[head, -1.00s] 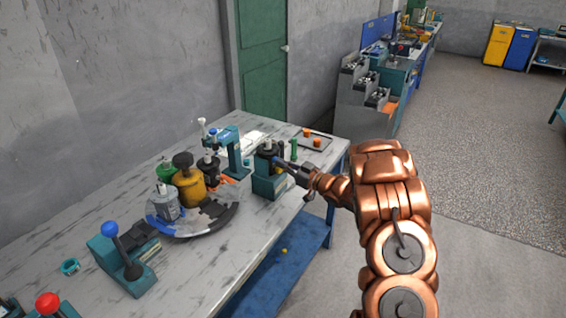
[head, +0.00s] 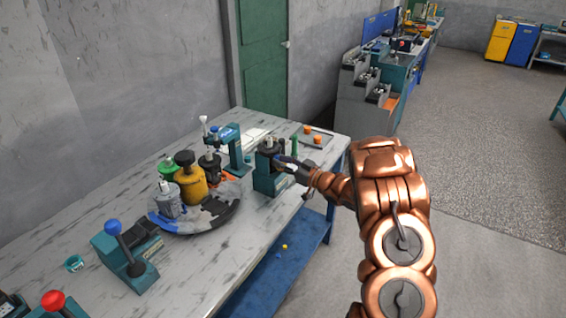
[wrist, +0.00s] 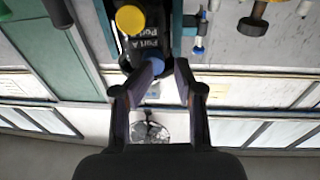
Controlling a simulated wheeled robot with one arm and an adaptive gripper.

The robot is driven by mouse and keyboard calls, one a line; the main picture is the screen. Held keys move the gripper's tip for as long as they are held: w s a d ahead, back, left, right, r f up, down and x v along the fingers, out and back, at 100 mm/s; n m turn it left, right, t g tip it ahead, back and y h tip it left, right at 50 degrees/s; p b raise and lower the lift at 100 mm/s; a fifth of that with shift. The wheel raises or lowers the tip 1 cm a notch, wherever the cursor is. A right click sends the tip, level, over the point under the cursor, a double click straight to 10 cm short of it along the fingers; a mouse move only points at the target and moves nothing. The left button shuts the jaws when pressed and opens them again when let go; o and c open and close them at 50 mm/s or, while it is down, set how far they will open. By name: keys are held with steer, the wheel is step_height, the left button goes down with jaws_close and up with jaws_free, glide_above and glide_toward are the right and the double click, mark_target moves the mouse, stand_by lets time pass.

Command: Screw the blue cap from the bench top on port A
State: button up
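The hydraulic motor (head: 270,160) sits upright in a teal holder on the bench. The wrist view shows its dark body (wrist: 150,42) with the labels "Port A" and "Port B" and a yellow cap (wrist: 130,19). A small blue cap (wrist: 157,66) shows at the motor's near end, between my fingertips; its seating on a port is hard to make out. My gripper (wrist: 162,72) points at the motor, its fingers apart around the cap, with a gap at the right finger. In the head view my gripper (head: 291,165) is just right of the motor, and the cap is small and partly hidden.
A round tray (head: 213,222) with several bottles stands left of the motor. A teal press (head: 229,148) is behind it. A tray with orange pieces (head: 318,139) lies at the far right corner. A blue-knobbed lever device (head: 125,258) stands at the front left.

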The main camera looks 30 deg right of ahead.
steer(key=b+v, duration=0.1)
steer(key=v, duration=0.2)
steer(key=shift+s+r, duration=0.1)
steer(key=shift+s, duration=0.25)
stand_by(0.4)
steer(key=o, duration=0.6)
steer(key=shift+c, duration=0.2)
steer(key=shift+d, duration=0.1)
steer(key=shift+a+b+v, duration=0.1)
steer(key=shift+b+v, duration=0.2)
steer(key=shift+v, duration=1.15)
steer(key=shift+a+b+v, duration=0.15)
steer(key=shift+b+v, duration=0.15)
steer(key=shift+v, duration=1.2)
steer(key=shift+s+r, duration=0.1)
steer(key=shift+r, duration=0.1)
